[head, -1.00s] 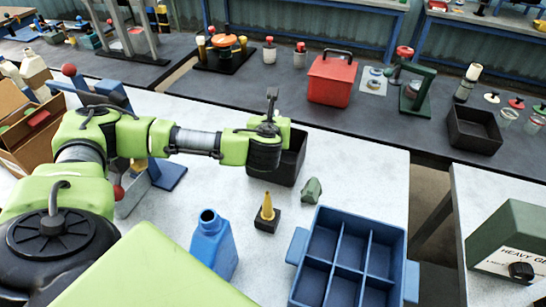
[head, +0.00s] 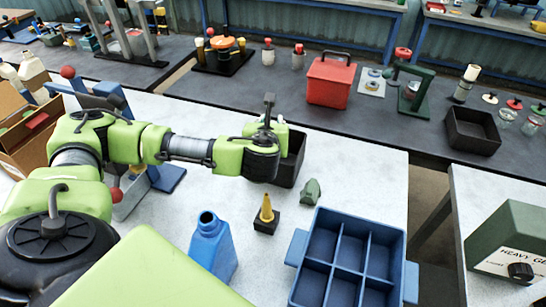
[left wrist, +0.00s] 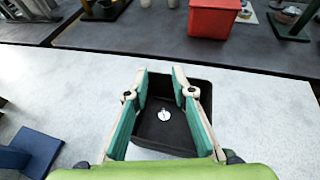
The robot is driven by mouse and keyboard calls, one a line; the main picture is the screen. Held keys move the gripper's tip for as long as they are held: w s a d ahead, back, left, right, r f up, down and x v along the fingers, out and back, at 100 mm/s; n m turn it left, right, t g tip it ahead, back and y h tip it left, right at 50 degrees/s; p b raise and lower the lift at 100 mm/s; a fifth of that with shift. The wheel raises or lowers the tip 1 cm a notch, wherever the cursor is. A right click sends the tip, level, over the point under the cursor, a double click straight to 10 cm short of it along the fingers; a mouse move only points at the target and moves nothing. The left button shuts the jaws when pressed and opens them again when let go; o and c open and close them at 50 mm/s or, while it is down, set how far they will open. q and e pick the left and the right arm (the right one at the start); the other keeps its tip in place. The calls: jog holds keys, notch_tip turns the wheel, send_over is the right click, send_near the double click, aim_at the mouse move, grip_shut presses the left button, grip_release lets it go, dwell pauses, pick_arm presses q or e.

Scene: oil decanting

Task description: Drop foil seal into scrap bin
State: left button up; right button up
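The black scrap bin (head: 291,166) stands on the pale table, partly hidden behind my left wrist in the head view. It also shows in the left wrist view (left wrist: 168,142). The foil seal (left wrist: 164,115), a small pale disc with a tab, shows inside the bin and seems to lie on its floor. My left gripper (left wrist: 161,80) is over the bin with its two green-padded fingers apart and nothing between them. In the head view its fingers are hidden by the wrist. My right gripper is not in view.
A blue divided crate (head: 313,229), a blue bottle (head: 213,248), a yellow-tipped cone on a black base (head: 266,214) and a grey-green piece (head: 311,191) stand near the bin. A red box (head: 330,82) is on the dark bench behind.

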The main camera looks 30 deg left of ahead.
pick_arm(q)
jog(key=v, duration=0.8)
jog(key=shift+s, duration=0.2)
jog(key=shift+d+r, duration=0.1)
jog(key=shift+d, duration=0.05)
